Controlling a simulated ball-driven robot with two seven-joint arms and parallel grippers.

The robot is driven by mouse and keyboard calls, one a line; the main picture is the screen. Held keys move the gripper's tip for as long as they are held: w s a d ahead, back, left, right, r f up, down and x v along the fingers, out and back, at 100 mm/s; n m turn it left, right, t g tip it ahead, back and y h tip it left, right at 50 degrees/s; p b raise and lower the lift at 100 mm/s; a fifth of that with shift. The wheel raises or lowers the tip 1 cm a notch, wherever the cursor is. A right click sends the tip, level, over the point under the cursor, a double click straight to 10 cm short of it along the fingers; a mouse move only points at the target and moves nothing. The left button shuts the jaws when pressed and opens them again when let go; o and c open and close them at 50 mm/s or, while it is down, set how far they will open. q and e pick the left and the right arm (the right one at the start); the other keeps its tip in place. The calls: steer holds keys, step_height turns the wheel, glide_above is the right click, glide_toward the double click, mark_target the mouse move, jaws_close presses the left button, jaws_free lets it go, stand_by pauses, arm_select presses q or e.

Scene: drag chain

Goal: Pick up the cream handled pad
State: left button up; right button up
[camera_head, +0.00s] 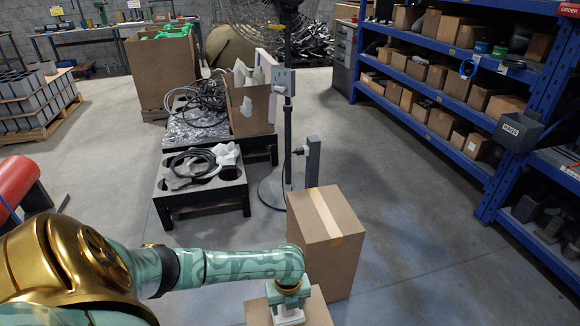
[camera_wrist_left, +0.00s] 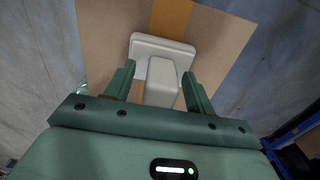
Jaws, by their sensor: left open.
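The cream handled pad (camera_wrist_left: 150,44) lies on top of a cardboard box (camera_wrist_left: 225,40) with a tan tape strip. Its upright handle points toward the left wrist camera. My left gripper (camera_wrist_left: 158,72) is open, with one green finger on each side of the handle and a visible gap on both sides. In the head view my left gripper (camera_head: 289,291) points down over the box (camera_head: 318,312), and only part of the pad (camera_head: 289,317) shows below it. My right gripper is in neither view.
A taller taped cardboard box (camera_head: 330,245) stands right behind the pad's box. A low black table (camera_head: 200,197) with cables is farther back, beside a grey post (camera_head: 312,165). Blue shelving (camera_head: 490,200) lines the right. The floor between is clear.

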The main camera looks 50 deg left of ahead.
arm_select(q)
steer(key=shift+r, duration=0.1)
steer(key=c, duration=1.1)
steer(key=shift+r, duration=0.1)
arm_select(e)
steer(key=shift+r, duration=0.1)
arm_select(q)
steer(key=shift+r, duration=0.3)
step_height(320, 180, up, 2)
steer(key=shift+r+p, duration=0.25)
steer(key=shift+p, duration=0.7)
steer(key=s+r+p, duration=0.3)
steer(key=s, duration=0.1)
steer(key=s+r+p, duration=0.2)
steer(key=s+r, duration=0.1)
steer(key=s, duration=0.2)
steer(key=s+r+p, duration=0.3)
steer(key=s, duration=0.2)
steer(key=shift+a+r+p, duration=0.1)
steer(key=shift+r+p, duration=0.25)
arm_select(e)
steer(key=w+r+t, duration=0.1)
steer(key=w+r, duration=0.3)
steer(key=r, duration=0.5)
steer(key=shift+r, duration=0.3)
